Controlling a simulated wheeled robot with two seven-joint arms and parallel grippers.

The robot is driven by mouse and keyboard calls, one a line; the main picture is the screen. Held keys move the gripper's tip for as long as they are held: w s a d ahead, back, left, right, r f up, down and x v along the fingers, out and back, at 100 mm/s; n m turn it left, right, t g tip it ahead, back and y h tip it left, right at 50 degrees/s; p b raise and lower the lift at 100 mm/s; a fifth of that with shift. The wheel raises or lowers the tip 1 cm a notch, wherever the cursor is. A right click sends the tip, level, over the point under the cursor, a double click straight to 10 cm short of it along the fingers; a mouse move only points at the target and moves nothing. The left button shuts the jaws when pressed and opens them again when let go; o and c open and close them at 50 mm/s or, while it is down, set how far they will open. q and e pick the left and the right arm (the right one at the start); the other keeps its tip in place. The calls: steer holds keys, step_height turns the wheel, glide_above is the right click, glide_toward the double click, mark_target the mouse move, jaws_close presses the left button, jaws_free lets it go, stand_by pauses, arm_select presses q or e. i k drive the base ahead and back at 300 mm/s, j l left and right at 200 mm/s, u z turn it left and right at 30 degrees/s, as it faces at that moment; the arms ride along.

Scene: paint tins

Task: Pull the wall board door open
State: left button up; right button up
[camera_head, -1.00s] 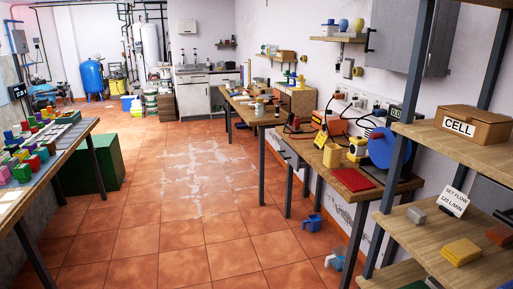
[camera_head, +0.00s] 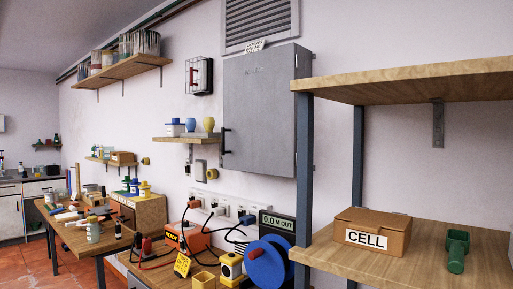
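The wall board (camera_head: 259,118) is a grey metal cabinet on the white wall, right of the middle in the head view. Its door looks shut. A dark upright handle (camera_head: 226,141) sits on its left edge.
A wooden shelf rack (camera_head: 420,247) with a box marked CELL (camera_head: 372,232) stands at the right. A small wall shelf (camera_head: 188,139) with jars is just left of the handle. Below is a workbench (camera_head: 150,277) with a blue reel (camera_head: 268,262) and cables.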

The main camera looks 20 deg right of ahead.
mark_target(259, 136)
steer(key=i+j+z, duration=0.25)
steer(key=z, duration=0.2)
steer(key=i+j+z, duration=0.6)
steer(key=j+z, duration=0.2)
steer(key=z, duration=0.15)
steer(key=i+j+z, duration=0.15)
steer(key=j+z, duration=0.3)
